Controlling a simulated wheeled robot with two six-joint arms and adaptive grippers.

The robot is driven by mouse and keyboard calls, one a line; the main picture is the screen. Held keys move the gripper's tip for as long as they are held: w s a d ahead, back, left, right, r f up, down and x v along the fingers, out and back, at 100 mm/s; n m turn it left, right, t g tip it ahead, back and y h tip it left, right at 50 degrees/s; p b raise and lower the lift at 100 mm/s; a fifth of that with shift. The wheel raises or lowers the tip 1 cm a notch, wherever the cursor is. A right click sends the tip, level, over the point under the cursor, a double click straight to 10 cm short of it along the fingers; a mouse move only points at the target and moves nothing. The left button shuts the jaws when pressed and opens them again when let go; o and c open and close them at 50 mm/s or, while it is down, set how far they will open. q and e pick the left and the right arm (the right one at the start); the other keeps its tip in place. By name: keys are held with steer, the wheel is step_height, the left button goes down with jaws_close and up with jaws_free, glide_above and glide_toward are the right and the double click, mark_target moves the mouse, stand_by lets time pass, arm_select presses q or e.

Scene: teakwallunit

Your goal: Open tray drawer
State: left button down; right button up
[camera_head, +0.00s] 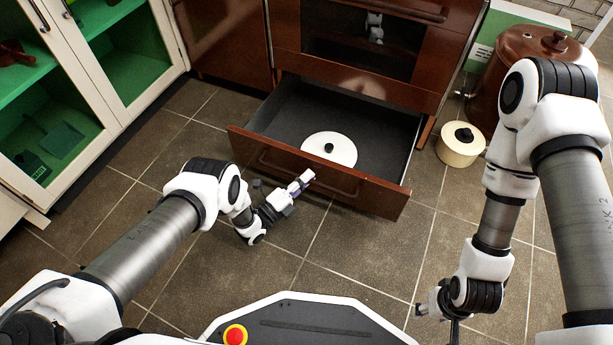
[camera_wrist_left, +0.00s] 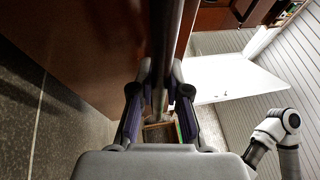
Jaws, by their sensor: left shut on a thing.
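The tray drawer (camera_head: 398,200) is a dark red-brown drawer under the oven, standing well out from the cabinet. Its inside is dark, and a round white lid (camera_head: 343,152) with a black knob lies in it. A bar handle (camera_head: 345,187) runs along its front; it also shows as a dark bar in the left wrist view (camera_wrist_left: 162,40). My left gripper (camera_head: 308,176) is shut on this handle, with one finger on each side of it in the left wrist view (camera_wrist_left: 161,75). My right gripper (camera_head: 420,311) is low at the right, away from the drawer; its fingers are too small to judge.
A cream pot (camera_head: 460,152) with a black knob stands on the floor right of the drawer, near a large brown pot (camera_head: 510,60). A glass-door cabinet with green insides (camera_head: 75,95) stands at the left. Tiled floor (camera_head: 340,250) in front of the drawer is clear.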

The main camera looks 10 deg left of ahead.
arm_select(q)
steer(key=c, duration=1.1)
jaws_free()
steer(key=shift+c, duration=0.2)
steer(key=v, duration=1.2)
